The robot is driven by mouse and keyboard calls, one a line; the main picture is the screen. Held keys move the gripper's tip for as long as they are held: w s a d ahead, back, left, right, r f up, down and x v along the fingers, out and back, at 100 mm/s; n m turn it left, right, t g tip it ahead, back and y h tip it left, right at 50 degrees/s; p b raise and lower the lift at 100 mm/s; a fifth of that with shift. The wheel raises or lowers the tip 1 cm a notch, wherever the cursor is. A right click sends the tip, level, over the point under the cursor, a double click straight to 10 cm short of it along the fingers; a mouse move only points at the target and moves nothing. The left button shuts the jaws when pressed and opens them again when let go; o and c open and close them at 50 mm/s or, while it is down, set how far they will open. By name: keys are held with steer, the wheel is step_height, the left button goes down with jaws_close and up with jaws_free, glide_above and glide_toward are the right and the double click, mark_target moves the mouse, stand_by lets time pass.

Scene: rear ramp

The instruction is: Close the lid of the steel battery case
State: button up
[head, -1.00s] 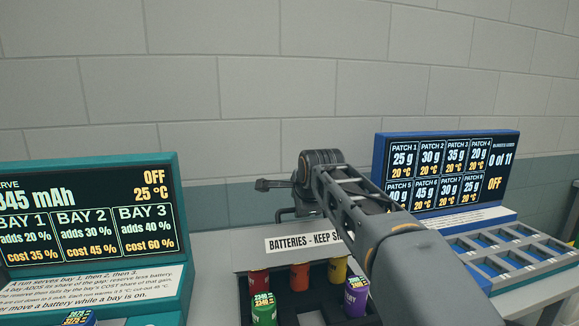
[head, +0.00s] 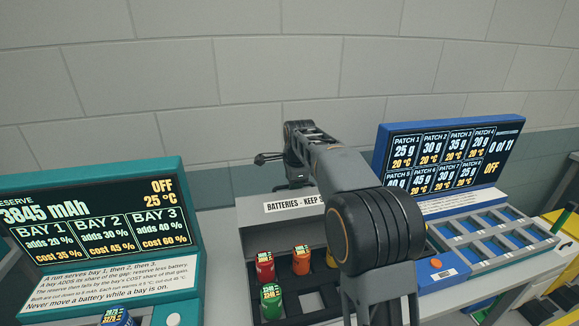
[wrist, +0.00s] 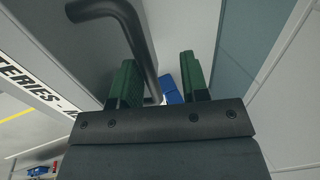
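The steel battery case (head: 246,290) stands open on the bench between two consoles, with red, orange and green batteries in its dark slots. Its grey lid (head: 262,232) is raised at the back, with a white "BATTERIES - KEEP" label near its top edge. My arm hides the right part of case and lid. My gripper (wrist: 158,74) is open; its two green fingers are apart in the wrist view. A bent dark handle (wrist: 133,40) passes close beside the left finger, partly into the gap; contact cannot be told. In the head view the fingers are not clear.
A teal console (head: 105,170) stands at left, reading OFF and 25 °C. A blue console (head: 445,130) with a tray of empty-looking cells (head: 500,235) stands at right. A block wall (head: 270,70) is close behind the bench. Yellow bins (head: 568,225) are at far right.

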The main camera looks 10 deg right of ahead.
steer(key=shift+w+a+f+g+p, duration=0.1)
steer(key=shift+w+g+p, duration=0.2)
steer(key=shift+w+p, duration=0.15)
steer(key=shift+a, duration=0.1)
